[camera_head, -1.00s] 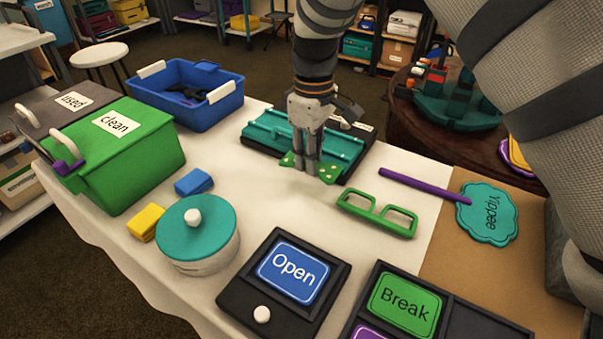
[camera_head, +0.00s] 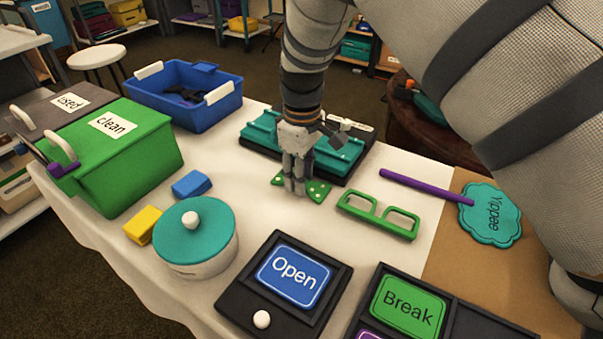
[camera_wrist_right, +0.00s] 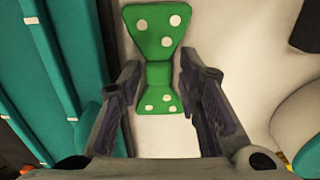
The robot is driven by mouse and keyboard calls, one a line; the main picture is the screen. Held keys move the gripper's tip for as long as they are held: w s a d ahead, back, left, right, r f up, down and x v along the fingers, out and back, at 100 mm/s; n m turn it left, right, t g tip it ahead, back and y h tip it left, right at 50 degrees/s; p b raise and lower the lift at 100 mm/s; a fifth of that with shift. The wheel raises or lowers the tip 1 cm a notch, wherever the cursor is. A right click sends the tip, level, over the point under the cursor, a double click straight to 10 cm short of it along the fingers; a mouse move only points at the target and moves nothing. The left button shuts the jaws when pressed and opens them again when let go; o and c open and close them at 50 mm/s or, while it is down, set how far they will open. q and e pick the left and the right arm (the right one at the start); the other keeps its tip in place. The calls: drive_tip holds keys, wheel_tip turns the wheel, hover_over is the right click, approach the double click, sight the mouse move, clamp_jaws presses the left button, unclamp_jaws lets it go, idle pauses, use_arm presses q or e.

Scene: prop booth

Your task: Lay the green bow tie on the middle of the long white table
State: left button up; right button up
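The green bow tie (camera_head: 318,188) with white dots lies flat on the long white table (camera_head: 240,165), just in front of the teal tray and behind the green glasses. My right gripper (camera_head: 294,188) points down over the bow tie's middle. In the right wrist view the bow tie (camera_wrist_right: 157,75) shows between the two fingers (camera_wrist_right: 160,85). They stand apart on either side of its knot, with a gap on both sides. My left gripper is in no view.
Green glasses (camera_head: 378,214) lie close to the right. A teal tray (camera_head: 336,160) is behind. A blue block (camera_head: 192,184), a teal-lidded pot (camera_head: 195,232) and a green bin (camera_head: 135,165) stand left. The "Open" panel (camera_head: 291,275) is in front. A purple-handled "Yippee" sign (camera_head: 489,214) lies right.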

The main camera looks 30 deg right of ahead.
wheel_tip(320, 180, up, 12)
drive_tip(key=shift+r+p, duration=0.15)
drive_tip(key=shift+p, duration=0.3)
